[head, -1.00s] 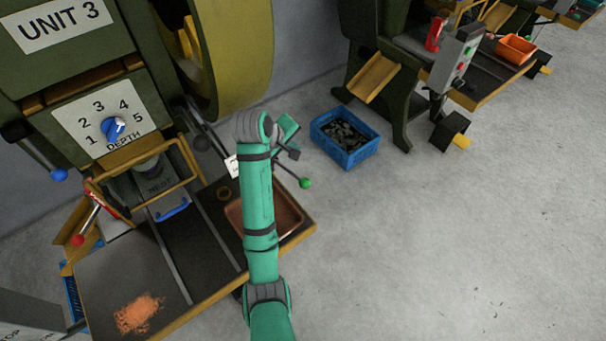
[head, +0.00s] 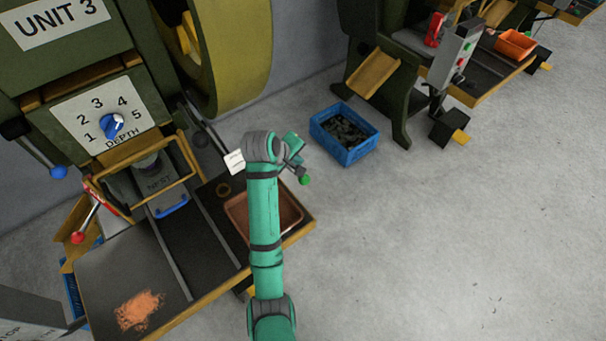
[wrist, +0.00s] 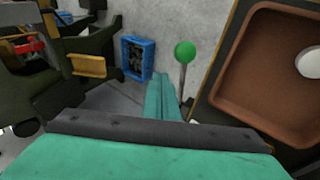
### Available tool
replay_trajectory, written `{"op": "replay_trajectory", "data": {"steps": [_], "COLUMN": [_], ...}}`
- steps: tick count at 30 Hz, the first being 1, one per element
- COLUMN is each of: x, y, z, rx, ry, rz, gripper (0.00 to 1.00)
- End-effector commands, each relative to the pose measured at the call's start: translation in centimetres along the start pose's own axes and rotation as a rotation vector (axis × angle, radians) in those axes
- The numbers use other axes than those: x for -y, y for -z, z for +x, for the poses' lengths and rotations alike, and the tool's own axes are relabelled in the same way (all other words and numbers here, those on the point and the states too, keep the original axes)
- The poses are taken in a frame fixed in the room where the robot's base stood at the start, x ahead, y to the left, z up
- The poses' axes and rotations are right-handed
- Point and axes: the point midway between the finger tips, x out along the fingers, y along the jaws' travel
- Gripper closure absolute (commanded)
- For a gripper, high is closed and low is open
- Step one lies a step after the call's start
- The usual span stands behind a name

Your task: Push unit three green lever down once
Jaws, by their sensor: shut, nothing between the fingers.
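The green lever knob (head: 305,180) of unit three sits at the right side of the machine, just past the copper-coloured tray. In the wrist view the green knob (wrist: 185,51) stands on a thin grey rod, with the tray to its right. My gripper (head: 300,174) is shut and empty, beside the knob and seemingly touching or very close to it in the head view. In the wrist view my closed fingers (wrist: 162,97) point ahead just left of the rod; I cannot tell whether they touch it. My arm hides most of the lever's rod in the head view.
The copper-coloured tray (head: 236,214) lies on the bench of unit three. A blue dial (head: 111,125), a red-knobbed lever (head: 78,237) and a blue-knobbed lever (head: 59,172) are at left. A blue crate (head: 350,153) stands on the floor behind. The floor at right is clear.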

Motion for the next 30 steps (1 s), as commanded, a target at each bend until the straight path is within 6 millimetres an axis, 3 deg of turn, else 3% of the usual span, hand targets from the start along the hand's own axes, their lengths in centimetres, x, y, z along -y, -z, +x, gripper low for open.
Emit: {"op": "replay_trajectory", "data": {"steps": [9,30], "x": [1.1,1.2], "y": [-1.2,-1.3], "z": [1.7,1.8], "rx": [0.001,0.000], "ry": [-0.001,-0.001], "rz": [0.001,0.001], "gripper": [1.00,1.00]}}
